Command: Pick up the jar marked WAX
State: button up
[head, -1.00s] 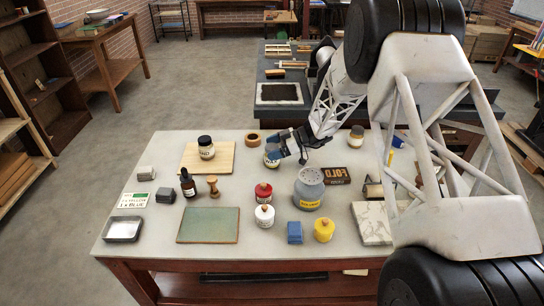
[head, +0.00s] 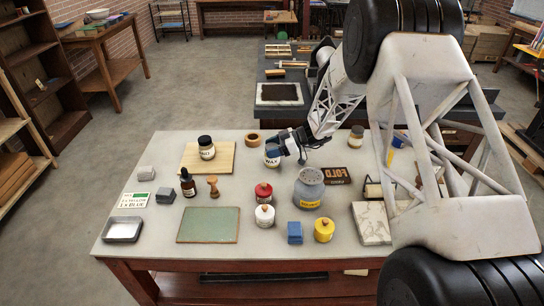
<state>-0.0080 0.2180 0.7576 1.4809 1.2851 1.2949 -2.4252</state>
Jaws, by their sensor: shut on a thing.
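The jar marked WAX (head: 272,160) is a small light jar with dark lettering on its label, at the back middle of the table. My gripper (head: 274,150) is at the jar's upper part and shut on it. The fingers hide the jar's top. The jar looks upright; I cannot tell whether its base touches the table.
A tape roll (head: 252,139) is just behind left. A dark-lidded jar (head: 206,148) stands on a wooden board (head: 190,164). Another jar (head: 356,136) is at the back right. A grey canister (head: 309,188) and FOLD box (head: 336,175) are in front right.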

jog(key=shift+c, duration=0.2)
jog(key=shift+r, duration=0.3)
jog(key=shift+c, duration=1.1)
notch_tip(320, 180, up, 9)
jog(key=shift+r, duration=0.2)
jog(key=shift+d, duration=0.1)
